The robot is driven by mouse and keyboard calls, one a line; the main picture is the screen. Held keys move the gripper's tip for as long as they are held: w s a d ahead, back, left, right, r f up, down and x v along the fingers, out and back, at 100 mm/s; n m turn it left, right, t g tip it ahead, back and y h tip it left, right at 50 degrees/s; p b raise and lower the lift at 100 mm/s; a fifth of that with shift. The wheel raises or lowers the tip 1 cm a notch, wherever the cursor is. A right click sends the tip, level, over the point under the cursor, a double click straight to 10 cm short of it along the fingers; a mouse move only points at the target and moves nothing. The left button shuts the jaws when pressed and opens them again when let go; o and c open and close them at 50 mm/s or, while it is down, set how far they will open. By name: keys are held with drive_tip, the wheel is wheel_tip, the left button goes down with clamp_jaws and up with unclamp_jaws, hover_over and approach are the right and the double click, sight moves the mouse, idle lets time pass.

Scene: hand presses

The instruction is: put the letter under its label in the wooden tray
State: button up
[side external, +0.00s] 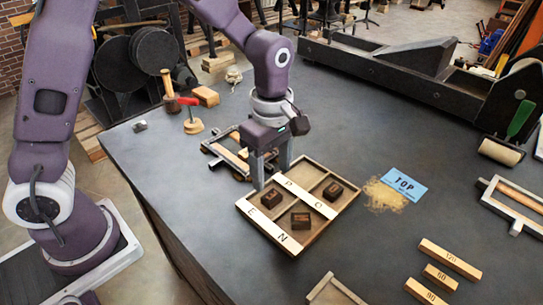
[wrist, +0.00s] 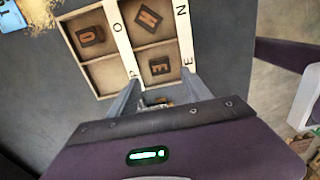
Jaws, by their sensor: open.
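The wooden tray (side external: 320,230) lies on the dark bench with four-way compartments and two white label strips. In the wrist view, one strip reads O and P, the other N and E. An O block (wrist: 90,35) lies in the compartment beside O, an N block (wrist: 148,17) beside N, and an E block (wrist: 160,67) beside E, tilted. The compartment beside P (wrist: 105,76) is empty. My gripper (side external: 273,178) is open at the tray's left edge, close to the E block (side external: 271,198). I see no P block.
A metal frame (side external: 228,160) sits close behind the tray. A blue TOP card (side external: 404,184) and a brown pile (side external: 384,195) lie to its right. Numbered wooden bars (side external: 450,259) and another tray's corner (side external: 333,290) are in front. A brayer (side external: 503,150) lies far right.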

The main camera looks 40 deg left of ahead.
sight(272, 195)
drive_tip(key=s+a+r+m+t, duration=0.1)
drive_tip(key=s+a+r+m, duration=0.1)
drive_tip(key=s+r+m, duration=0.35)
drive_tip(key=s+a+r+m+t, duration=0.1)
drive_tip(key=s+a+r+m, duration=0.1)
drive_tip(key=r, duration=0.7)
drive_tip(key=s+a+m+t, duration=0.3)
drive_tip(key=s+m, duration=0.7)
drive_tip(key=s, duration=0.2)
drive_tip(key=shift+a+r+t, duration=0.25)
drive_tip(key=shift+r+t, duration=0.05)
drive_tip(key=shift+s+m, duration=0.1)
drive_tip(key=shift+m, duration=0.15)
